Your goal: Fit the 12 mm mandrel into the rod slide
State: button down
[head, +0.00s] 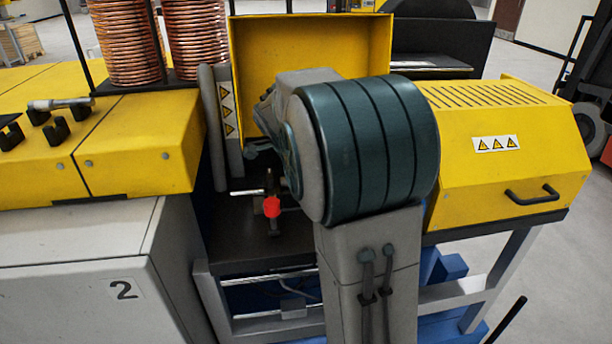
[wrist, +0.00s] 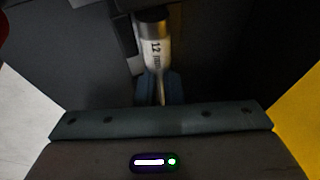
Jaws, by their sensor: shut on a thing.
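In the wrist view, the mandrel (wrist: 153,45) is a silver cylinder with a dark end, and its label reads "12". My gripper (wrist: 159,86) is shut on its narrow lower part, with a blue-grey finger on each side. A dark grey block lies close beside the mandrel; I cannot tell if they touch. In the head view, my arm hides the gripper and the held mandrel. A dark upright piece with a red knob (head: 271,207) and a thin silver rod (head: 246,192) stands in the machine bay, left of my arm; it seems to be the rod slide, partly hidden.
Another silver mandrel (head: 60,104) lies on black holders on the yellow cabinet (head: 135,150) at left. Copper coils (head: 125,45) stand behind it. A yellow guard (head: 310,40) rises behind the bay, and a yellow hood (head: 500,150) with a black handle is at right.

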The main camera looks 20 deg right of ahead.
jog(key=shift+f+b, duration=0.9)
jog(key=c, duration=1.5)
grip_release()
jog(key=shift+r, duration=0.1)
jog(key=v, duration=1.3)
jog(key=shift+s+a+r+p, duration=0.15)
jog(key=shift+a+r+p, duration=0.15)
jog(key=shift+p, duration=0.1)
jog(key=s+a+f+n+y+p, duration=0.1)
jog(key=s+a+f+n+p, duration=0.1)
jog(key=s+n, duration=0.5)
jog(key=s+a+f+n+y+p, duration=0.2)
jog(key=s+a+f+n, duration=0.1)
jog(key=s+n, duration=0.4)
jog(key=s+a+f+n+y+p, duration=0.1)
jog(key=s+a+f+n+p, duration=0.1)
jog(key=s+n, duration=0.5)
jog(key=shift+a+f+t+p, duration=0.2)
jog(key=shift+f+t+p, duration=0.15)
jog(key=shift+f, duration=0.15)
